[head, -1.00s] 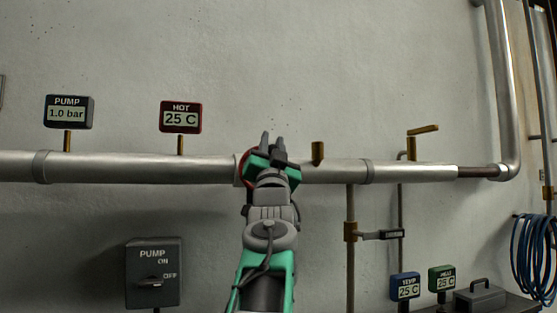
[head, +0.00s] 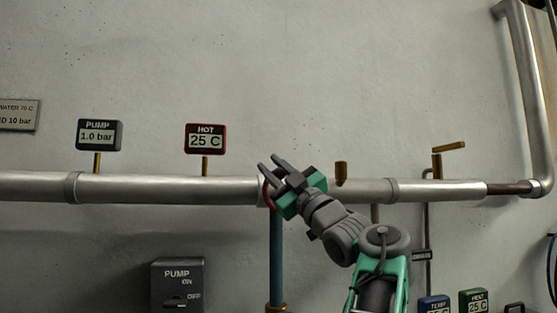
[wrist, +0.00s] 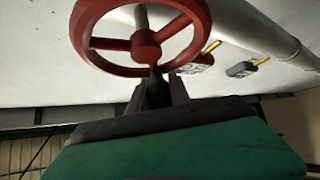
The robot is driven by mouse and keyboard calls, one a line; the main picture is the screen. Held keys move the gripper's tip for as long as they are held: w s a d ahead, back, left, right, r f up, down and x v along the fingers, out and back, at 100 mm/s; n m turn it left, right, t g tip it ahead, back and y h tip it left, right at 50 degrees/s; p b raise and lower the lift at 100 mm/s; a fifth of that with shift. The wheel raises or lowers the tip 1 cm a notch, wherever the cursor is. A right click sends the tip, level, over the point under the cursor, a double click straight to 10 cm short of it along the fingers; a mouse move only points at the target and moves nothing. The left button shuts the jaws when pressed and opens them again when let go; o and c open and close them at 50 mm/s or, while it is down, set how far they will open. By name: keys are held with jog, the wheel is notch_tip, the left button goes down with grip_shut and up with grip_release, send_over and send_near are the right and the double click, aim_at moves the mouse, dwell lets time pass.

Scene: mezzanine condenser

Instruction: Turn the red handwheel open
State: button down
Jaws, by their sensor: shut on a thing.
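The red handwheel (wrist: 146,48) fills the upper middle of the wrist view, with its spokes, hub and grey stem showing. My gripper (wrist: 157,92) has its dark fingers at the near side of the rim, shut on it. In the head view only a thin red arc of the handwheel (head: 266,194) shows at the pipe; my gripper (head: 273,163) hides the rest. The gripper tilts up and to the left there, and its fingertips stand over the wall above the pipe.
A long grey pipe (head: 150,188) runs along the wall, with a blue vertical pipe (head: 277,255) below the wheel. The PUMP gauge (head: 99,135), HOT gauge (head: 205,139) and a brass lever (head: 448,148) stand above it. The PUMP switch (head: 178,287) is below left.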

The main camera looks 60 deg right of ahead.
jog(key=shift+w+a+f+n+g+y+p, duration=0.1)
jog(key=shift+w+f+n+g+y+p, duration=0.2)
jog(key=shift+n+y, duration=0.35)
jog(key=shift+s+a+f+n+y+p, duration=0.1)
jog(key=shift+n+y+p, duration=0.35)
jog(key=shift+n, duration=0.4)
jog(key=shift+w, duration=0.1)
jog(key=c, duration=1.2)
grip_release()
jog(key=b+v, duration=0.2)
jog(key=v, duration=0.5)
jog(key=shift+s+f, duration=0.2)
jog(key=shift+s, duration=0.15)
